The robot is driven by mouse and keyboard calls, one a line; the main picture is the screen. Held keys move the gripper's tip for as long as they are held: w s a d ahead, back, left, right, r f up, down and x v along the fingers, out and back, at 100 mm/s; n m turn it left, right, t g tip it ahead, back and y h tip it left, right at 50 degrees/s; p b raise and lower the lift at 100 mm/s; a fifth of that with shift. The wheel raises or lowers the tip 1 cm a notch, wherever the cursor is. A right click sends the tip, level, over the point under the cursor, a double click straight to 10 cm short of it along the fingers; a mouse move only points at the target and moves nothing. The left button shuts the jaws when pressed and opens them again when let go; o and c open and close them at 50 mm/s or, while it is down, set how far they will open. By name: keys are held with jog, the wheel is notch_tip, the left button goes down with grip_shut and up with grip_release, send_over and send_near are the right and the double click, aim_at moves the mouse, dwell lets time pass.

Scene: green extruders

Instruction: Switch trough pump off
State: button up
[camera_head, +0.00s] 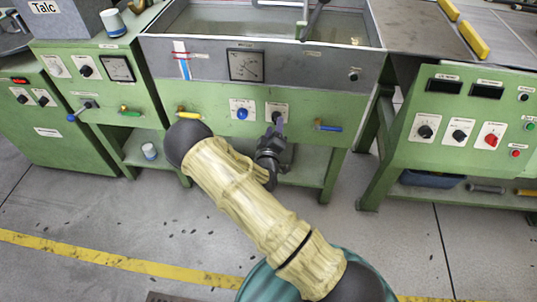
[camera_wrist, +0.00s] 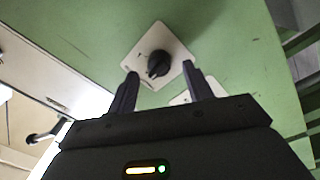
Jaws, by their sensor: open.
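A black rotary knob (camera_wrist: 158,63) on a white square plate (camera_wrist: 150,42) sits on the green front panel below the water trough. In the head view this plate (camera_head: 285,106) is partly hidden by my gripper. My gripper (camera_wrist: 160,72) is open and empty, with its fingertips to either side of the knob in the wrist picture; I cannot tell whether they touch it. In the head view my gripper (camera_head: 276,128) points at the panel. A blue knob (camera_head: 242,114) sits on the plate just left. The labels are too small to read.
A yellow-handled valve (camera_head: 188,114) and a blue-handled valve (camera_head: 328,127) flank the knobs. A gauge (camera_head: 245,65) is above on the grey trough (camera_head: 200,50). A green cabinet with a red knob (camera_head: 491,139) stands right. The floor in front is clear.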

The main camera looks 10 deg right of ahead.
jog(key=p+v, duration=0.1)
jog(key=v, duration=1.4)
jog(key=shift+s, duration=0.15)
jog(key=shift+a, duration=0.1)
jog(key=s+d+r+m+g+y, duration=0.3)
jog(key=s+r+m+g, duration=0.1)
jog(key=s+r+g, duration=0.3)
jog(key=s+d+r+m+g+y, duration=0.35)
jog(key=s+r+g, duration=0.25)
jog(key=r+g, duration=0.25)
notch_tip(320, 180, up, 27)
jog(key=p, duration=2.7)
jog(key=shift+w+a+t, duration=0.2)
jog(key=shift+w+t, duration=0.15)
